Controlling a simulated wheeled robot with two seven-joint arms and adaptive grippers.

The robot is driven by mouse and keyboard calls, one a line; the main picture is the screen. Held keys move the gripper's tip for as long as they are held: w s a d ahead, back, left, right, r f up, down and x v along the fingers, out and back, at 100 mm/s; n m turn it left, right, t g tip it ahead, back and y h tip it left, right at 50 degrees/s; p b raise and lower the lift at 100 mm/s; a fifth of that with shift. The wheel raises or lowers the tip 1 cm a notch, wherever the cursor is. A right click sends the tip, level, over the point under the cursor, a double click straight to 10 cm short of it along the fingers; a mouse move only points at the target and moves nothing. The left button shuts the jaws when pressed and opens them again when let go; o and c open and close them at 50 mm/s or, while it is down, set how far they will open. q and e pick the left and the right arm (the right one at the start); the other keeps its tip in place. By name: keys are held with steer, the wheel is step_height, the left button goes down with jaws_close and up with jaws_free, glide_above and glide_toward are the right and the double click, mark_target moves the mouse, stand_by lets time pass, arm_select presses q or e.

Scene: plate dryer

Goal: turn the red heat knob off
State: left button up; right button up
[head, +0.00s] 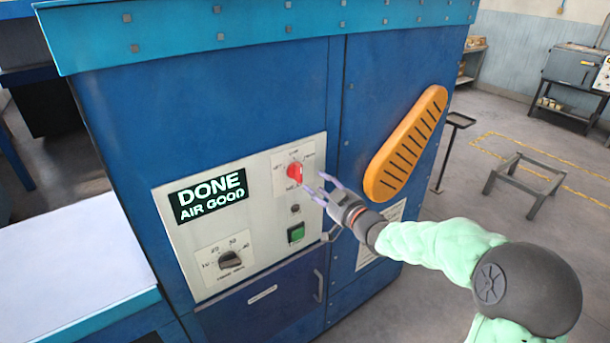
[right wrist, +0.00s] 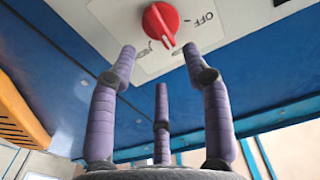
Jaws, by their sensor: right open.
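The red heat knob (head: 297,172) sits on a white label plate at the upper right of the light control panel (head: 262,250). It also shows at the top of the right wrist view (right wrist: 160,20), with the word OFF printed to its right there. My right gripper (head: 316,184) is just to the right of and below the knob in the head view. In the wrist view its purple fingers (right wrist: 160,62) are spread, with nothing between them, and the knob lies beyond their tips. I see no contact. My left gripper is not in view.
A black timer dial (head: 230,260) and a green button (head: 296,233) are lower on the panel. An orange slotted guard (head: 406,143) sticks out to the right. A pale table (head: 65,265) stands at the left.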

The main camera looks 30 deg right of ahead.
mark_target(298, 172)
steer(key=w, duration=0.7)
steer(key=shift+a, duration=0.25)
jaws_close()
